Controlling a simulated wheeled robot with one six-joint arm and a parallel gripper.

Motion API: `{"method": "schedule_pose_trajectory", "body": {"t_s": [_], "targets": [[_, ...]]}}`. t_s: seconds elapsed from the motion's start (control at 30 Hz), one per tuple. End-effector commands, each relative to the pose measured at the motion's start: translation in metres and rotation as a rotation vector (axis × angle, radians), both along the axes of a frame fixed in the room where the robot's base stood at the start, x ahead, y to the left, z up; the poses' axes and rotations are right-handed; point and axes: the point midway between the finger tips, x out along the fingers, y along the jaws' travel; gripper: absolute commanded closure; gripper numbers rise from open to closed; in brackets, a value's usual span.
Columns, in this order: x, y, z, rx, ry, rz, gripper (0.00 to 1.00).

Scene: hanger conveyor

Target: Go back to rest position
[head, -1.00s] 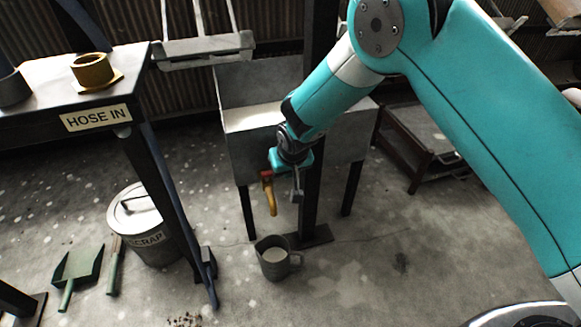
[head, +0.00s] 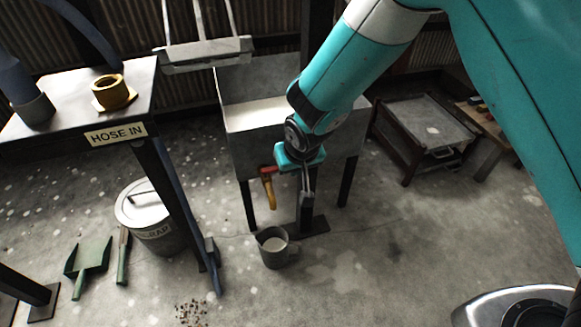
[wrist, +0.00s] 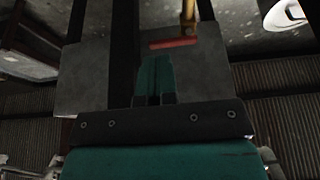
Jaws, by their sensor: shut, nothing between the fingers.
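My gripper (head: 307,199) is shut and empty. In the head view it points down in front of the grey sink (head: 243,148), to the right of the tap (head: 268,188) and above the grey mug (head: 275,246), apart from the mug. In the wrist view my gripper's fingers (wrist: 155,82) are together at the middle, with nothing between them. The tap (wrist: 188,22) and its red handle (wrist: 173,43) show just beyond them. My forearm hides part of the sink.
A table with a HOSE IN label (head: 115,133) stands at left, bearing a yellow flanged ring (head: 112,94). Below are a scrap bin (head: 150,215), a green dustpan (head: 89,258) and a brush (head: 123,258). A low dark table (head: 430,118) stands right.

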Motion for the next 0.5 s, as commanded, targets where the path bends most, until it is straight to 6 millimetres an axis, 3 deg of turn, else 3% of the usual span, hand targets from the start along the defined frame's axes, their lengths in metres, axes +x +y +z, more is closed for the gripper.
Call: {"method": "schedule_pose_trajectory", "body": {"t_s": [0.33, 0.43, 0.5], "targets": [[-0.005, -0.001, 0.016, 0.006, 0.007, 0.003, 1.00], [-0.013, -0.009, 0.043, 0.025, 0.034, 0.010, 1.00], [-0.024, -0.019, 0.073, 0.049, 0.066, 0.023, 1.00]]}}
